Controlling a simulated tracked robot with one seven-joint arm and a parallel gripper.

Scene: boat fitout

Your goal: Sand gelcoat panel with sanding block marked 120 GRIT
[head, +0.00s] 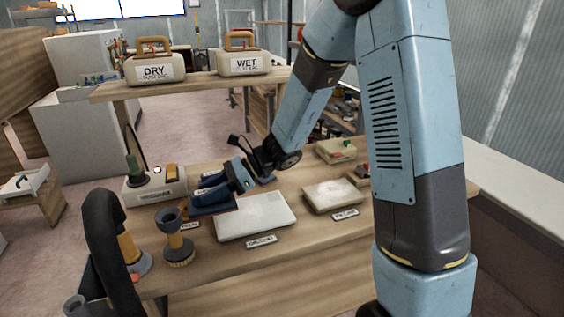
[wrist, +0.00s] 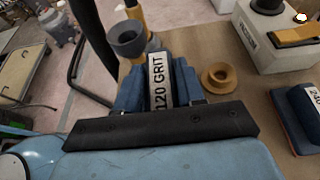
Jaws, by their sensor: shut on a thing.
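My gripper (head: 210,190) is shut on the sanding block marked 120 GRIT (wrist: 157,82); its white label shows between the blue fingers in the wrist view (wrist: 155,95). In the head view the fingers and a dark blue block are at the left end of the white gelcoat panel (head: 256,218). The panel lies flat on the bench, with a small label (head: 262,241) at its front edge. I cannot tell whether the block touches the panel or the bench. A blue block with a red base, marked 240 (wrist: 301,112), lies at the right of the wrist view.
A second pale panel (head: 333,195) lies right of the gelcoat panel. A grey-topped tool (head: 175,240) stands at the bench's front left. A white box (head: 155,188) is behind it.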

